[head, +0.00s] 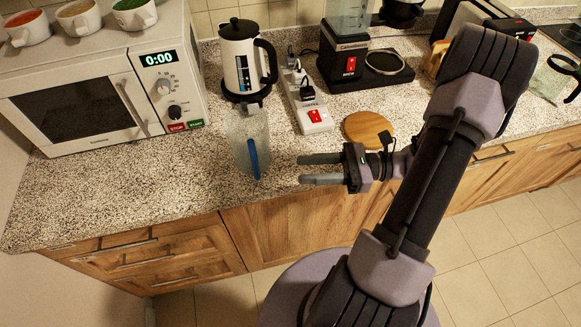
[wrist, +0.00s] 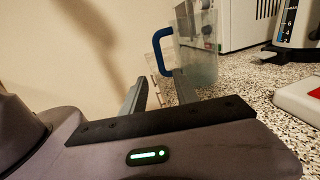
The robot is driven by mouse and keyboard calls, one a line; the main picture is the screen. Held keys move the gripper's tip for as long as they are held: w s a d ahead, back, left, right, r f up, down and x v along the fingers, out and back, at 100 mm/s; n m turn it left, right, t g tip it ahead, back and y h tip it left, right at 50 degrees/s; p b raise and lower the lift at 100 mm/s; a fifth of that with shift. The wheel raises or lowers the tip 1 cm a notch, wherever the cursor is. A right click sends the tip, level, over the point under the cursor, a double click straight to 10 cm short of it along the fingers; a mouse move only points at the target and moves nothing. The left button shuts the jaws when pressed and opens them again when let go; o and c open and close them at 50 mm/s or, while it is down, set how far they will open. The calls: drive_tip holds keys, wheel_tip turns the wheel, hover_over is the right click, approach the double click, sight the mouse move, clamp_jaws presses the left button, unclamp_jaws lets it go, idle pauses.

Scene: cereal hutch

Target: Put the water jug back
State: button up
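The water jug (head: 243,132) is clear and upright on the speckled counter near its front edge, with a blue handle facing the front. In the wrist view the jug (wrist: 207,60) stands beyond my fingers, its blue handle at its left. My gripper (head: 304,170) is to the right of the jug, its two fingers pointing left towards it. The fingers are apart with nothing between them, and a gap separates them from the jug. The fingers also show in the wrist view (wrist: 160,88).
A white kettle (head: 238,62) stands just behind the jug, and a microwave (head: 88,95) is to the left. The counter left of the jug is clear.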

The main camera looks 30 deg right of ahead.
drive_tip(key=s+a+r+n+g+h, duration=0.1)
drive_tip(key=s+a+r+n+h, duration=0.1)
drive_tip(key=a+r+n+h, duration=0.4)
drive_tip(key=s+a+r+n+g+h, duration=0.2)
drive_tip(key=s+a+r+n+h, duration=0.1)
drive_tip(key=a+r+n+h, duration=0.4)
drive_tip(key=a+r+n, duration=0.1)
drive_tip(key=a+n, duration=0.2)
drive_tip(key=n, duration=0.3)
drive_tip(key=shift+a+n+h, duration=0.2)
drive_tip(key=shift+n+h, duration=0.1)
drive_tip(key=shift+n, duration=0.1)
